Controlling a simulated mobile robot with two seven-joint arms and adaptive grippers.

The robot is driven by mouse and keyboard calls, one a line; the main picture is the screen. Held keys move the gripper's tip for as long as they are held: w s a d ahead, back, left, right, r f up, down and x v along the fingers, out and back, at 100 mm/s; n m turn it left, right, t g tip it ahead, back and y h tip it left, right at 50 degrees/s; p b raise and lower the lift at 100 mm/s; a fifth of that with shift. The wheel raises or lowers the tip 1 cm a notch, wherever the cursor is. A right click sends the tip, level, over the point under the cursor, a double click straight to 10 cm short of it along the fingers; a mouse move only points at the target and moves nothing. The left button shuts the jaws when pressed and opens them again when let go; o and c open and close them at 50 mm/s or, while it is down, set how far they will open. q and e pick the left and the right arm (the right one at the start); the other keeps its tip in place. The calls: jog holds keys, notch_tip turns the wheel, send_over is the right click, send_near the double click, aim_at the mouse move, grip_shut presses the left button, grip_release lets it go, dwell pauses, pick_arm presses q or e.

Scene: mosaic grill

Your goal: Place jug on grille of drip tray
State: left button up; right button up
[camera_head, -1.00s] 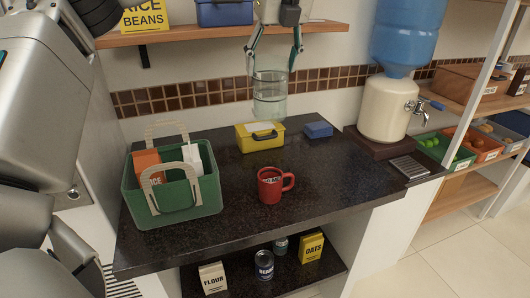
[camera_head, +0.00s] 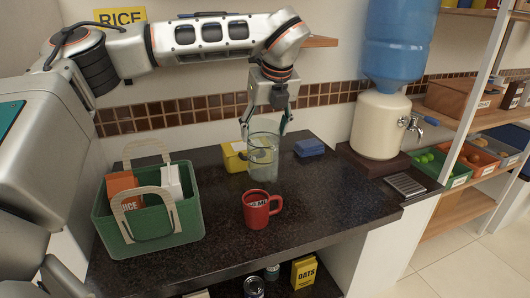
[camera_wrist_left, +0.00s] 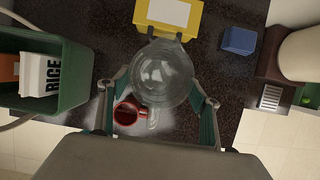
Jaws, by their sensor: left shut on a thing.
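The jug (camera_head: 263,160) is clear glass and upright, over the counter in front of the yellow box. My left gripper (camera_head: 264,127) is shut on it, with one finger on each side. I cannot tell whether its base clears the counter. In the left wrist view the jug (camera_wrist_left: 162,75) is seen from above between the two fingers (camera_wrist_left: 158,105). The drip tray's grille (camera_head: 405,185) lies at the foot of the water dispenser, to the right of the jug, and is empty. It also shows in the left wrist view (camera_wrist_left: 270,97). My right gripper is not in view.
A red mug (camera_head: 261,209) stands just in front of the jug. A yellow box (camera_head: 232,158) and a blue box (camera_head: 309,147) are behind it. A green basket (camera_head: 150,236) is at left. The water dispenser (camera_head: 378,125) rises behind the grille. Counter right of the mug is clear.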

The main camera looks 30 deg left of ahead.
aim_at(265, 149)
pick_arm(q)
jog(key=shift+f+b, duration=0.3)
jog(key=shift+f, duration=2.7)
jog(key=o, duration=1.8)
jog(key=shift+f, duration=0.1)
jog(key=shift+o, duration=0.5)
